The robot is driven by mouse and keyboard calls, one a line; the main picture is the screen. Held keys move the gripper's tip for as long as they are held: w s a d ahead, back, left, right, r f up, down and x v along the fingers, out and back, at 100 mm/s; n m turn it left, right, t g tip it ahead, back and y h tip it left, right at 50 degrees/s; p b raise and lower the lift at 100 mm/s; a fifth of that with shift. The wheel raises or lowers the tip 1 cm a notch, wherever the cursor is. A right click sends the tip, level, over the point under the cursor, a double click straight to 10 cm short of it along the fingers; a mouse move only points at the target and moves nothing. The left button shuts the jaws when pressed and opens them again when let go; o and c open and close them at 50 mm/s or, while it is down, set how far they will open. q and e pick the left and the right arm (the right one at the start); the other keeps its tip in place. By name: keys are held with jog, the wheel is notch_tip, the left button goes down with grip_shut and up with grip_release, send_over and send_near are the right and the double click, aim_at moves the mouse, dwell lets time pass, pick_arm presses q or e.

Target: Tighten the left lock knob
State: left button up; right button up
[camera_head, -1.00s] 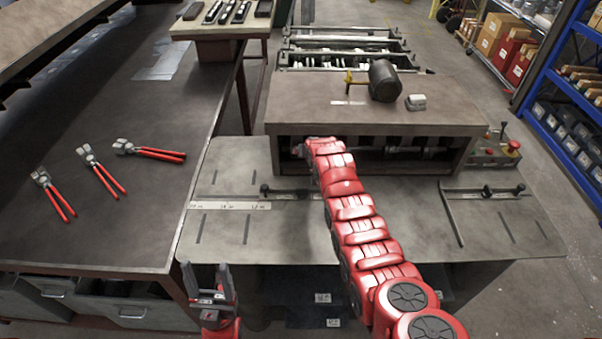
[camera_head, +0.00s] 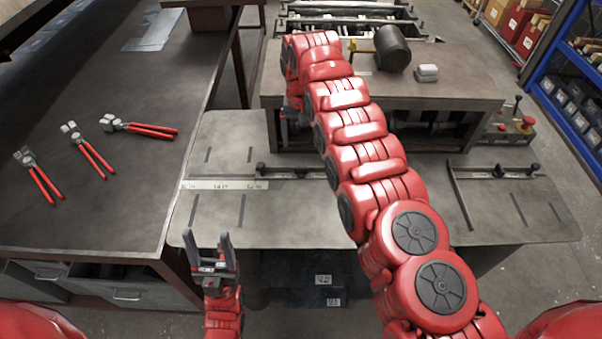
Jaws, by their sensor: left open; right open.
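A black lock knob (camera_head: 262,168) stands at the left end of the dark guide bar (camera_head: 295,175) on the grey machine table, behind the white scale strip. My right arm reaches across the table from the lower right. My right gripper (camera_head: 289,124) hangs at its far end, in front of the machine's left upright, above and beyond the knob and apart from it. It is open and partly hidden by its own wrist. My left gripper (camera_head: 208,246) is open and empty, fingers pointing away, at the table's front left edge.
A right guide with knobs (camera_head: 498,170) lies on the table. Several red-handled pliers (camera_head: 90,152) lie on the left bench. A control box (camera_head: 510,130) stands at right.

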aim_at(301, 169)
notch_tip(301, 169, down, 11)
jog(key=b, duration=0.9)
jog(key=shift+f, duration=0.15)
jog(key=shift+f+b, duration=0.3)
jog(key=shift+f, duration=0.2)
jog(key=shift+c, duration=0.4)
grip_shut()
jog(key=shift+r+m, duration=0.1)
jog(key=shift+m, duration=0.3)
jog(key=shift+f+m, duration=0.2)
jog(key=shift+m, duration=0.7)
jog(key=shift+r, duration=0.1)
